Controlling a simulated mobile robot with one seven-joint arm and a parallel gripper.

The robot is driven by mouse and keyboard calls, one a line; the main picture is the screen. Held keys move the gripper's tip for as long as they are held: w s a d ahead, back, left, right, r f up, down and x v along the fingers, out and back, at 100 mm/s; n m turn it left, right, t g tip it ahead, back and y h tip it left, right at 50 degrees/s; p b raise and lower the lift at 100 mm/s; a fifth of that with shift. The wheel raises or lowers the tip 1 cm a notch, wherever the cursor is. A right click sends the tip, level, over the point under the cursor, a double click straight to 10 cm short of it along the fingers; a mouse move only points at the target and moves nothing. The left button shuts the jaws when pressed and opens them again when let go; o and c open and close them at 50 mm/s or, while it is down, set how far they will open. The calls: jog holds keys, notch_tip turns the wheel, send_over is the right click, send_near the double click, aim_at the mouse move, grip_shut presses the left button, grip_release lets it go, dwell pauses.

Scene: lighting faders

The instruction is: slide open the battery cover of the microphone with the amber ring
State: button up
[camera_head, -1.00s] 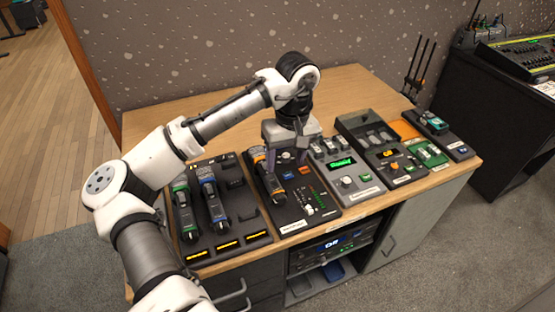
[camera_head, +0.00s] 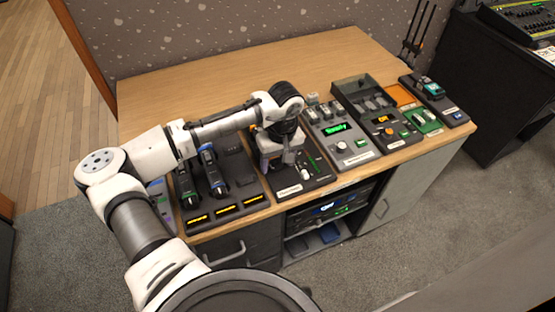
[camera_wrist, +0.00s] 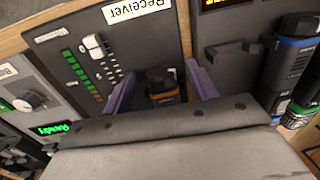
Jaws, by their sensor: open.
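In the wrist view, the microphone with the amber ring (camera_wrist: 165,97) shows as a short dark end with an orange band, on the panel labelled Receiver (camera_wrist: 150,42). My gripper (camera_wrist: 160,85) is open, with one purple finger on each side of this microphone; I cannot tell whether they touch it. Most of the microphone and its battery cover are hidden behind the gripper body. In the head view, my gripper (camera_head: 278,165) is low over the Receiver panel (camera_head: 318,178) and hides the amber-ringed microphone.
Two other microphones, one with a blue ring (camera_head: 212,170) and one with green (camera_head: 186,186), lie in the charger tray to the left. A grey unit with a green display (camera_head: 335,129) stands to the right. The table behind (camera_head: 200,90) is clear.

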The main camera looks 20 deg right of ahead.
jog(key=c, duration=1)
jog(key=shift+s, duration=0.1)
jog(key=shift+c, duration=0.2)
jog(key=shift+s, duration=0.1)
jog(key=shift+s+d+p, duration=0.1)
jog(key=shift+s+p, duration=0.95)
jog(key=shift+s, duration=1.6)
jog(key=o, duration=1)
jog(key=r, duration=0.4)
jog(key=r+b, duration=0.1)
jog(key=r, duration=0.4)
jog(key=d+r, duration=0.1)
jog(key=r, duration=0.3)
jog(key=shift+d+r+b, duration=0.1)
jog(key=shift+r+b, duration=0.2)
jog(key=shift+r, duration=0.05)
